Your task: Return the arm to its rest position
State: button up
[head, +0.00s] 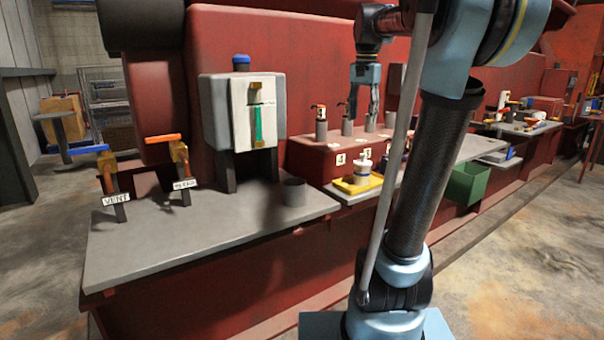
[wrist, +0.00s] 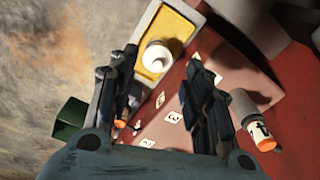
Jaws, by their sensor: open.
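My arm rises in front of the bench in the head view, bent at the top. My gripper (head: 364,98) hangs pointing down above the red block with numbered labels (head: 313,158). In the wrist view my gripper (wrist: 158,88) has its two fingers apart with nothing between them. Below it are the red block, a white round container (wrist: 157,57) and a yellow tray (wrist: 179,27). A grey cylinder with an orange end and a black mark (wrist: 256,125) is to the right of the fingers, apart from them.
A grey bench (head: 190,235) carries the VENT valve (head: 107,172), a second labelled valve (head: 181,165), a gauge box (head: 217,110) and a grey cup (head: 293,192). A green bin (head: 468,184) hangs at the bench's front. The floor at the right is clear.

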jog(key=s+f+n, duration=0.3)
jog(key=s+f, duration=0.9)
jog(key=f, duration=0.4)
jog(key=s+f+n+t, duration=0.1)
jog(key=s+f+n, duration=0.3)
jog(key=s+f, duration=0.9)
notch_tip(320, 180, down, 4)
jog(key=shift+f+n, duration=0.2)
jog(key=shift+n, duration=0.1)
jog(key=shift+w+a+f, duration=0.1)
jog(key=shift+w+f, duration=0.1)
jog(key=shift+w, duration=0.25)
